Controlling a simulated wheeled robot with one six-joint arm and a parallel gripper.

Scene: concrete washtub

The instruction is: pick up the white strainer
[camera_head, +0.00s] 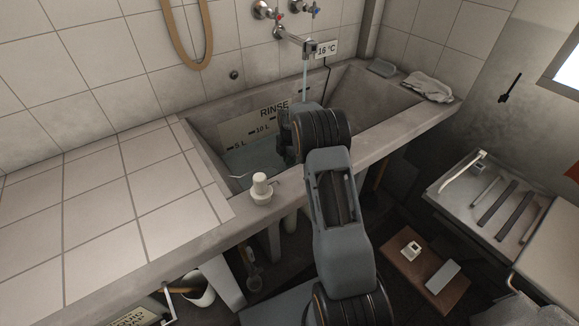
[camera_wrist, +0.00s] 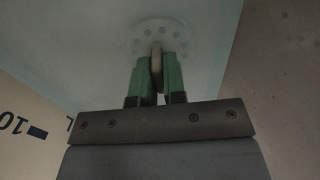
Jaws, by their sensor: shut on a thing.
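The white strainer (camera_wrist: 136,38) shows in the wrist view as a pale round disc with a ring of holes and a knob (camera_wrist: 157,65) in its middle. The two green fingers of my gripper (camera_wrist: 158,70) are closed on this knob from both sides. Pale blue-grey water or tub floor surrounds the disc; I cannot tell whether the strainer is resting or lifted. In the head view my gripper (camera_head: 284,138) is down inside the concrete washtub (camera_head: 349,82), mostly behind my wrist, and the strainer is hidden.
Water runs from the tap (camera_head: 291,37) into the tub behind my arm. A white bottle-like object (camera_head: 261,188) stands on the front rim. A cloth (camera_head: 428,87) and a grey block (camera_head: 382,68) lie at the right end. The tiled counter (camera_head: 95,200) at left is clear.

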